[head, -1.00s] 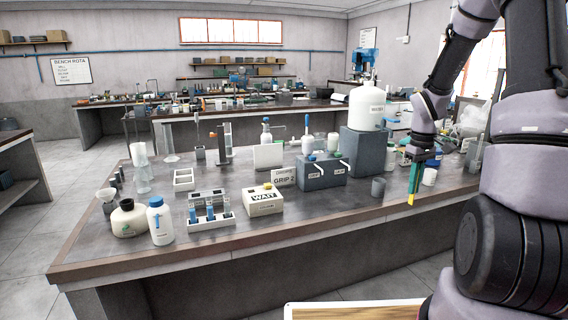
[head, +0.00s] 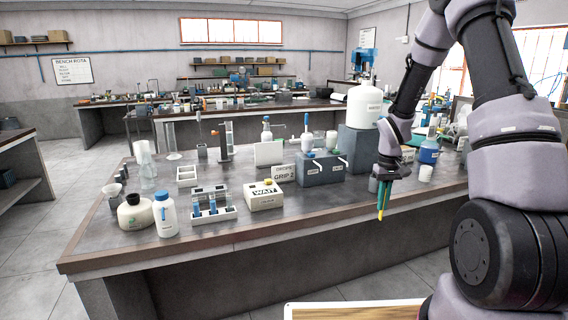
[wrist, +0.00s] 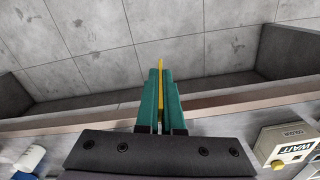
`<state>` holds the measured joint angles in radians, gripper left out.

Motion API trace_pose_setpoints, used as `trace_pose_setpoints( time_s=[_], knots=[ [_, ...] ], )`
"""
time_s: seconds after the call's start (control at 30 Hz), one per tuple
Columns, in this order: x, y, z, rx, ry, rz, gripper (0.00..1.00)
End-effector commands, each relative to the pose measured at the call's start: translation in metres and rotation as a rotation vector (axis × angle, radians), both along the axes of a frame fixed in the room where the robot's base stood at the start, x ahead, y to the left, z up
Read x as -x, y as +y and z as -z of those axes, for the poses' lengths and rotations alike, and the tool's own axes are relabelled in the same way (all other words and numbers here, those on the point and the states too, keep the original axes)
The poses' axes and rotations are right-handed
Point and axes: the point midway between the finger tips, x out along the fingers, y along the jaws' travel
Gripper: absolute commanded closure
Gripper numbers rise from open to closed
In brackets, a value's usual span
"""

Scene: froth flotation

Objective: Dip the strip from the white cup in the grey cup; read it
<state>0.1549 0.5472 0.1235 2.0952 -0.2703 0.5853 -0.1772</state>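My gripper (head: 383,196) has green fingers and is shut on a thin yellow strip (wrist: 160,64). The strip's tip sticks out beyond the fingers and points down in the head view (head: 380,216). The gripper hangs at the bench's front edge, and the wrist view shows floor beyond the strip. The grey cup (head: 373,185) stands just behind my gripper and is partly hidden by it. The white cup (head: 425,173) stands to the right on the bench. A white box marked WAIT (head: 265,197) with a yellow button is to the left; it also shows in the wrist view (wrist: 288,152).
A large white vessel (head: 364,106) stands on a grey plinth (head: 357,147). A blue container (head: 429,152) is at the right. A rack with blue-capped tubes (head: 222,212) and white bottles are at the left.

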Motion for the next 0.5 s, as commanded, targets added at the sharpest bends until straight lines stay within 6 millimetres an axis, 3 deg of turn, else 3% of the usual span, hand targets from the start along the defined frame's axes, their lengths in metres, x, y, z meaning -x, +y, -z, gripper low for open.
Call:
trace_pose_setpoints(
  time_s=[0.2,0.5],
  knots=[
    [-0.006,0.023,0.024,0.006,0.001,0.075,1.00],
    [-0.007,0.025,0.026,0.006,-0.001,0.085,1.00]
  ],
)
